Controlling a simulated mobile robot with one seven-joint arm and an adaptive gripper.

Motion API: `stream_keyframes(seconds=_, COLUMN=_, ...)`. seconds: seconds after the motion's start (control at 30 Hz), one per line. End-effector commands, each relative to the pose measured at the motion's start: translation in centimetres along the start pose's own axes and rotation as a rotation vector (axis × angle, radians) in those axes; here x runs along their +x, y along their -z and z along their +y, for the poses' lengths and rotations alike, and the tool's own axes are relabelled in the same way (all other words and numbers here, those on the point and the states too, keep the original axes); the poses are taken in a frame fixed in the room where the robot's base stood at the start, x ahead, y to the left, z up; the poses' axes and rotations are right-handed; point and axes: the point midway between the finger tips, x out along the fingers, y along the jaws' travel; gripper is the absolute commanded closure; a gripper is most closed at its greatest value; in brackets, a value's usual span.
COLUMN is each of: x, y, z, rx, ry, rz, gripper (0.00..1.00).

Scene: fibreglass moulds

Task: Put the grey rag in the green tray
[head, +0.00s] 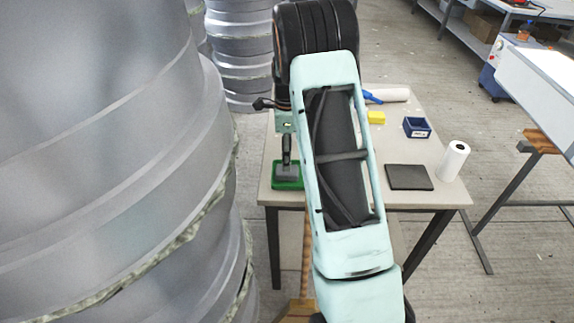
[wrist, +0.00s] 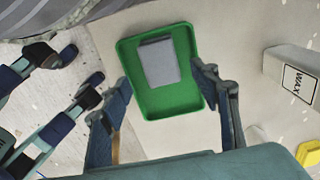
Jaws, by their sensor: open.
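The green tray (head: 276,184) stands at the left front corner of the table. In the wrist view the tray (wrist: 126,80) shows whole, its rim clear on all sides. The grey rag (wrist: 160,62) lies flat inside it, towards the far end; it shows in the head view too (head: 289,170). My gripper (wrist: 163,78) is open, its fingers spread to either side of the tray in the wrist view. Nothing is between the fingers, and the rag looks apart from them. In the head view my gripper (head: 287,158) is just over the tray, partly hiding it.
On the table (head: 425,194) are a dark flat pad (head: 409,177), a white roll (head: 454,161), a blue bin (head: 417,128) and a yellow block (head: 376,117). A WAX box (wrist: 292,76) stands right of the tray. Large grey moulds (head: 110,150) rise close on the left.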

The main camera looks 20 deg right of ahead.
Motion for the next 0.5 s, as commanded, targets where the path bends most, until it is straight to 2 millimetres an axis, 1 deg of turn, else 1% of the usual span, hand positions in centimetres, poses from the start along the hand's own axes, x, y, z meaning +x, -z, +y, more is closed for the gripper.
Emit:
stream_keyframes(seconds=0.03, x=-1.3, y=0.0, z=-0.1, rx=0.000, ry=0.004, rz=0.000, gripper=0.44)
stream_keyframes(seconds=0.2, x=-4.2, y=0.0, z=-0.1, rx=0.000, ry=0.002, rz=-0.001, gripper=0.44)
stream_keyframes(seconds=0.33, x=-5.5, y=0.0, z=0.0, rx=0.000, ry=0.001, rz=-0.001, gripper=0.44)
stream_keyframes(seconds=0.5, x=-6.0, y=0.0, z=0.0, rx=0.001, ry=0.000, rz=0.000, gripper=0.44)
